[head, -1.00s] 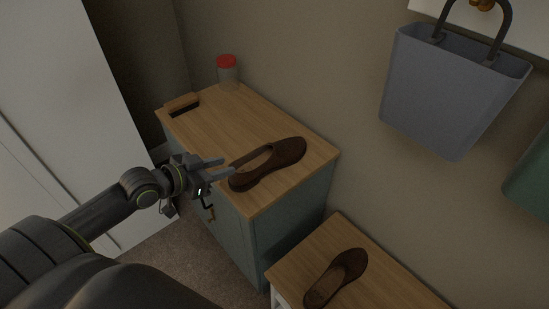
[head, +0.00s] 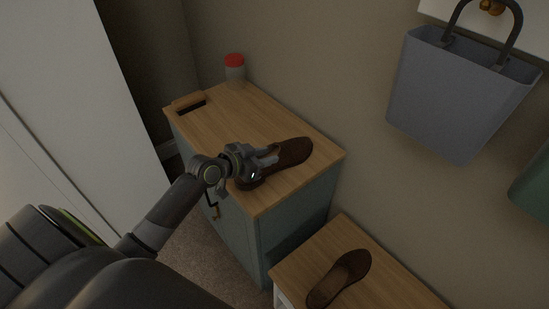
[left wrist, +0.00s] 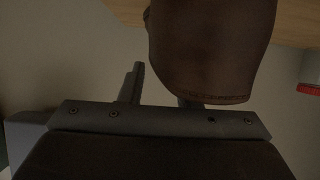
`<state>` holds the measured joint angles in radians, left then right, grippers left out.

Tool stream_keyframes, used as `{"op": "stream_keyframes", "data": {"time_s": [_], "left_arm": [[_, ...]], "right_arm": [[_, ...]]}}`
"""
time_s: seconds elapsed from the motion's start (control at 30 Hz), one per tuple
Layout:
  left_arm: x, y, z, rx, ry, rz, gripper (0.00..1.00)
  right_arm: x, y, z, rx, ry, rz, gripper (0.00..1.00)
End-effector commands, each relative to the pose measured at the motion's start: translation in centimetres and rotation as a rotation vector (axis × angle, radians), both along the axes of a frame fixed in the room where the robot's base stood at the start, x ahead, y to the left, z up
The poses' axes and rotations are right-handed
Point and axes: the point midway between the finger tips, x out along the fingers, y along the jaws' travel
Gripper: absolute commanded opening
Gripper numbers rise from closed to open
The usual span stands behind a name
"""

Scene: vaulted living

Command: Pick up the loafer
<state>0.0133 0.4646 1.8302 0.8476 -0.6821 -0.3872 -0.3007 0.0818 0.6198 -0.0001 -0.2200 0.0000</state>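A dark brown loafer (head: 290,153) lies on the wooden top of the teal cabinet (head: 262,116). My left gripper (head: 268,160) is at its near-left end, over the heel and opening, and covers part of it. In the left wrist view the loafer (left wrist: 210,45) fills the upper middle. The left gripper's fingers (left wrist: 160,88) stand apart there; one shows beside the loafer's edge, the other is mostly hidden behind it. I see no clear grip. A second brown loafer (head: 340,277) lies on a lower wooden table. My right gripper is not in view.
A red-lidded jar (head: 235,67) and a brown brush-like object (head: 189,102) stand at the cabinet's far end. A grey bag (head: 455,95) hangs on the wall at right. The lower table (head: 395,290) is at front right. The cabinet's middle is clear.

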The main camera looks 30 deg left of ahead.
Motion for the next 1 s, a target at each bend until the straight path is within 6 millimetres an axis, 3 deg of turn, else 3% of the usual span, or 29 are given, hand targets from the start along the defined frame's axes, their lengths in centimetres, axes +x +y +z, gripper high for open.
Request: {"op": "stream_keyframes", "data": {"time_s": [0.2, 0.53, 0.77, 1.0], "left_arm": [[2.4, -0.9, -0.8, -0.002, 0.0, 0.001, 0.3], [2.8, -1.1, -1.1, 0.0, 0.0, 0.0, 0.3], [2.8, -1.1, -1.1, 0.0, 0.0, 0.0, 0.0], [2.8, -1.1, -1.1, 0.0, 0.0, 0.0, 0.0]], "right_arm": [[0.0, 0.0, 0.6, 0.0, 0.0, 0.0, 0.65], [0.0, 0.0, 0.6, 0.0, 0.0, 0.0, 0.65], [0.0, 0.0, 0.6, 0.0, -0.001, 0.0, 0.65], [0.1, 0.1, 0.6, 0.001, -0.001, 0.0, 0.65]]}}
